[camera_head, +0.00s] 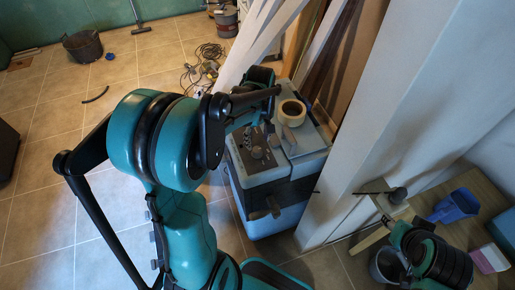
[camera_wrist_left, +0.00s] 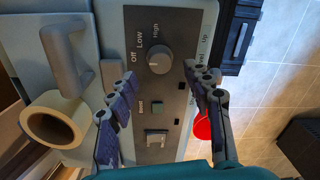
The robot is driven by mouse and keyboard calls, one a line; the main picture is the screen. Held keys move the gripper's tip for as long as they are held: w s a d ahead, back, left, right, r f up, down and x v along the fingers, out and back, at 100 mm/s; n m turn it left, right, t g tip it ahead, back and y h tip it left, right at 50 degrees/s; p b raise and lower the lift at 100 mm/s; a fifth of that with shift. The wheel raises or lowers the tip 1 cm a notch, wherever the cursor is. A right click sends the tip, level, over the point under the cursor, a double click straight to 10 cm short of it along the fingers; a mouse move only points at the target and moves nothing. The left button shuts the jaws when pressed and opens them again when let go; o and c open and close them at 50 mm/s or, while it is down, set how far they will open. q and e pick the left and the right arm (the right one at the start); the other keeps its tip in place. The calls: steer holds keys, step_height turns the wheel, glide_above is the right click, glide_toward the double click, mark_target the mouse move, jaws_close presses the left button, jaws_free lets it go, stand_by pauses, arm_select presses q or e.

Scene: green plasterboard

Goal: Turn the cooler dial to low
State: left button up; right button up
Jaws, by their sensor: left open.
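The cooler (camera_head: 286,183) is a blue-grey box standing on the floor by a white post. In the left wrist view its dark control panel (camera_wrist_left: 177,27) carries a round grey dial (camera_wrist_left: 159,60). The labels Off, Low and High run around the dial; I cannot tell surely which one it points to. My left gripper (camera_wrist_left: 158,78) is open over the panel, with one finger on each side just below the dial and nothing between them. In the head view my left arm partly hides the panel.
A tape roll (camera_wrist_left: 55,120) lies on the cooler top beside a grey handle (camera_wrist_left: 65,62). The white post (camera_head: 375,120) stands close to the cooler's right. A red object (camera_wrist_left: 202,126) shows beyond the panel. Cables (camera_head: 203,66) and a black bucket (camera_head: 83,46) lie farther back on open tiles.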

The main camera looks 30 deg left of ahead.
mark_target(257, 149)
arm_select(q)
step_height(257, 149, down, 6)
steer(key=shift+b, duration=0.75)
jaws_close()
